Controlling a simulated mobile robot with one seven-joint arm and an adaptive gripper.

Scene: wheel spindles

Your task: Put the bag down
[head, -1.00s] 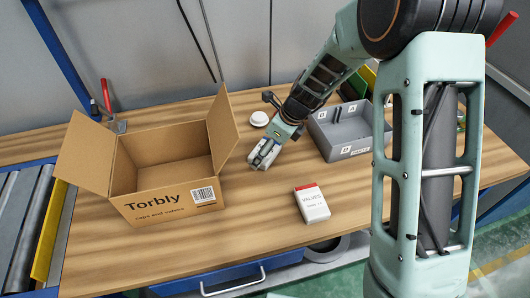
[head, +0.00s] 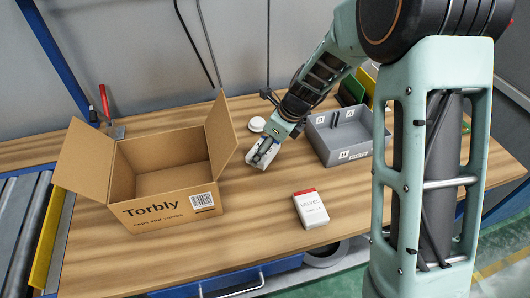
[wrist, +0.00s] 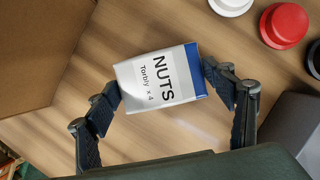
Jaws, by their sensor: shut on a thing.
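A small white bag with a blue end, printed "NUTS Torbly x 4" (wrist: 160,79), sits between the two dark fingers of my gripper (wrist: 168,95) in the wrist view. The fingers press on its two sides. In the head view the bag (head: 262,155) shows under my gripper (head: 268,146), right of the open cardboard box and over the wooden bench. I cannot tell whether the bag touches the bench top.
An open "Torbly" cardboard box (head: 165,209) stands to the left. A grey divided bin (head: 350,154) is to the right. A white "VALVES" packet (head: 311,210) lies in front. Round caps, one red (wrist: 286,24) and one white, lie behind. Bare wood lies between the box and packet.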

